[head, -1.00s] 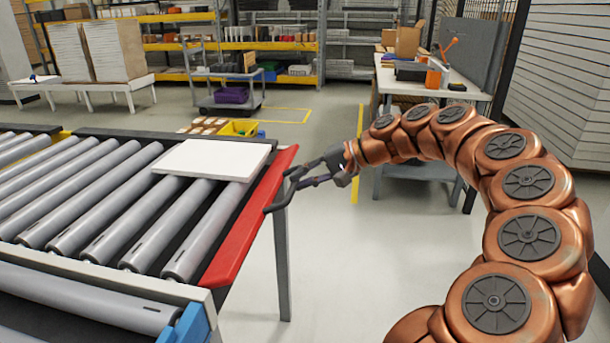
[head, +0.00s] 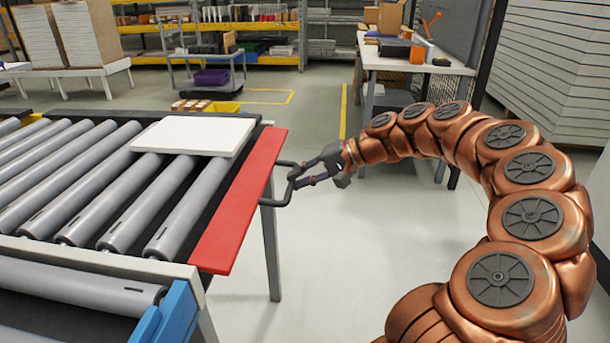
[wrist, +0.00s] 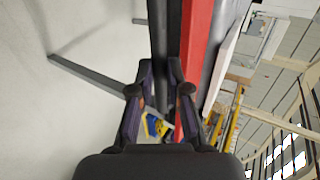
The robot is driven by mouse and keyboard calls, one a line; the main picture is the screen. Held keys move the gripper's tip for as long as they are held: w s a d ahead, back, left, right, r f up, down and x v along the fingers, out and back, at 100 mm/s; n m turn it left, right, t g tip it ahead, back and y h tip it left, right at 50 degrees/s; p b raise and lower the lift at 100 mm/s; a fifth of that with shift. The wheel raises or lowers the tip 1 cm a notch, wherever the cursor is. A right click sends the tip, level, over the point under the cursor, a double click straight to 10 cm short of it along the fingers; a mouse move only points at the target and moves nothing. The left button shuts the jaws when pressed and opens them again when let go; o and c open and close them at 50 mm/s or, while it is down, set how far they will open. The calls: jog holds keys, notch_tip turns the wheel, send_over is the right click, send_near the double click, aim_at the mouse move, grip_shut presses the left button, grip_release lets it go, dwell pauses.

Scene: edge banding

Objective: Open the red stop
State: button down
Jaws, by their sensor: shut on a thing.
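The red stop (head: 240,200) is a long flat red panel along the right end of the roller conveyor. Its broad face shows, leaning outward from the rollers. A dark handle (head: 276,204) sticks out from its outer side. My gripper (head: 297,177) reaches it from the right and is shut on the handle. In the wrist view the handle (wrist: 159,35) runs as a dark bar between the two fingers of my gripper (wrist: 161,75), with the red stop (wrist: 196,45) just to its right. The exact finger contact is hard to see.
A white panel (head: 195,135) lies on the rollers (head: 100,185) right behind the stop. A conveyor leg (head: 272,250) stands below it. The floor (head: 350,270) right of the conveyor is clear. A workbench (head: 415,62) stands at the back right.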

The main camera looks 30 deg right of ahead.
jog(key=c, duration=1.1)
grip_release()
jog(key=shift+c, duration=0.2)
jog(key=v, duration=1.2)
jog(key=shift+c, duration=0.3)
